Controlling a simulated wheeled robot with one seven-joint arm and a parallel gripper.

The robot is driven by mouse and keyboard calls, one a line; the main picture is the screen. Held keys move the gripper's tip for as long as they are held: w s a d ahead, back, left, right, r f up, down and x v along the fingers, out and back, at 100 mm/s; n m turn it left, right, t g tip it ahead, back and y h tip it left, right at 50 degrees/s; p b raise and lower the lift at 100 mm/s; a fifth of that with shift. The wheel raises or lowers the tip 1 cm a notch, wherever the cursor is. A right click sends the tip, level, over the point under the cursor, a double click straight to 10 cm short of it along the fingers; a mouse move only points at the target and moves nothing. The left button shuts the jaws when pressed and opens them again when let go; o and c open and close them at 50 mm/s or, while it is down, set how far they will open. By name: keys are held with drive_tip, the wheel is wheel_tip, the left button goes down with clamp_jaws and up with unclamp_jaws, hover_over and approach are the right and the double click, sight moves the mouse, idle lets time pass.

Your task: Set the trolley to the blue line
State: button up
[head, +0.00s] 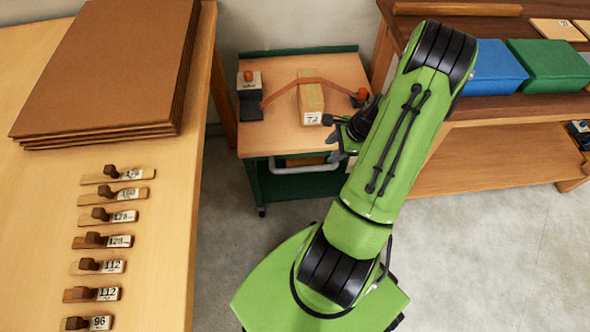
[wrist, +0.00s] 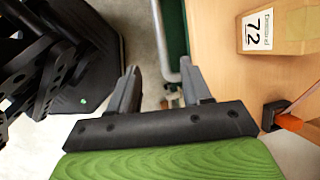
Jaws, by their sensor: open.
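The trolley (head: 275,140) has a wooden top, a green frame and castors, and stands between the left table and the right bench. Its pale grey bar handle (head: 312,168) runs along the near side below the top. The handle also shows in the wrist view (wrist: 162,45), ahead of my fingertips and nearer the right finger. My gripper (head: 343,132) is at the trolley's near right corner; in the wrist view (wrist: 160,83) its fingers are apart with nothing held. My arm hides part of the trolley's right side. I see no blue line on the floor.
On the trolley top stand a wooden block marked 72 (head: 311,100) and an orange band (head: 283,88) between two posts. The left table (head: 165,215) holds brown sheets (head: 110,65) and several numbered pieces. The right bench (head: 490,150) carries blue and green blocks. Grey floor (head: 480,250) is clear at right.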

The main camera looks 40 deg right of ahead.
sight(308, 168)
drive_tip(key=b+x, duration=0.5)
drive_tip(key=x, duration=1)
drive_tip(key=shift+a+f+b, duration=0.2)
drive_tip(key=shift+b, duration=0.1)
clamp_jaws()
